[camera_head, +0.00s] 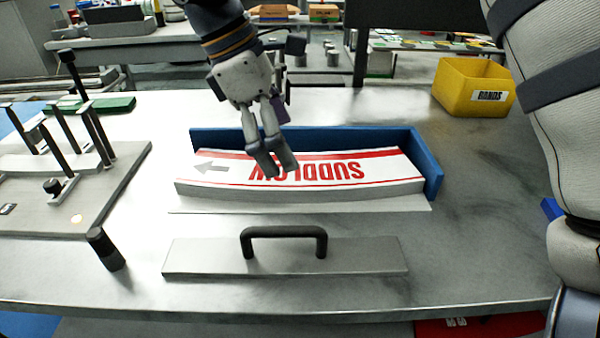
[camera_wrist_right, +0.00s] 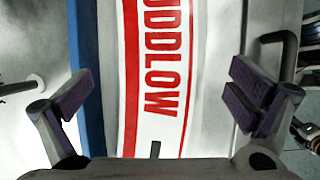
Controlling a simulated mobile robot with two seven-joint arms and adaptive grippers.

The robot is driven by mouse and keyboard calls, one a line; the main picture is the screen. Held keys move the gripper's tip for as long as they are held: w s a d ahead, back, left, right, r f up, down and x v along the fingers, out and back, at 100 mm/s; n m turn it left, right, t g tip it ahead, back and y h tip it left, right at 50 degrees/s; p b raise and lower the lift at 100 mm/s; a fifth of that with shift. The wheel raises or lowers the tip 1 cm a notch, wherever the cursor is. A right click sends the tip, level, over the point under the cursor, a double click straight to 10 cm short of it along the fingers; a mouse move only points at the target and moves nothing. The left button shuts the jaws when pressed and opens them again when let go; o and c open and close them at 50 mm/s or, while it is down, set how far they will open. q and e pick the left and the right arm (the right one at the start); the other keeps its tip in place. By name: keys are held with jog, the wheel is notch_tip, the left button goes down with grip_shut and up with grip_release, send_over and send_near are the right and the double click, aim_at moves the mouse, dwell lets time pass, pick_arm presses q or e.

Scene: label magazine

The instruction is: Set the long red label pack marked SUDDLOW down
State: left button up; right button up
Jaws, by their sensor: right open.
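The long SUDDLOW pack (camera_head: 390,171), white with red stripes and red lettering, lies flat in a blue-walled holder (camera_head: 310,138). The blue walls stand along its far side and right end. Its lettering is upside down in the head view, and its grey arrow points left. My right gripper (camera_head: 273,160) is over the left half of the pack, its fingers covering part of the lettering. In the wrist view its open fingers (camera_wrist_right: 165,100) are on either side of the pack (camera_wrist_right: 205,60), with nothing gripped. My left gripper is not in view.
A grey bar with a black handle (camera_head: 285,258) lies in front of the holder. A fixture plate with upright posts (camera_head: 70,200) stands at the left. A yellow BANDS bin (camera_head: 472,88) is at the back right. The table right of the holder is mostly clear.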

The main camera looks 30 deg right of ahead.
aim_at(300, 173)
jog(key=x, duration=0.5)
jog(key=shift+d+f, duration=0.15)
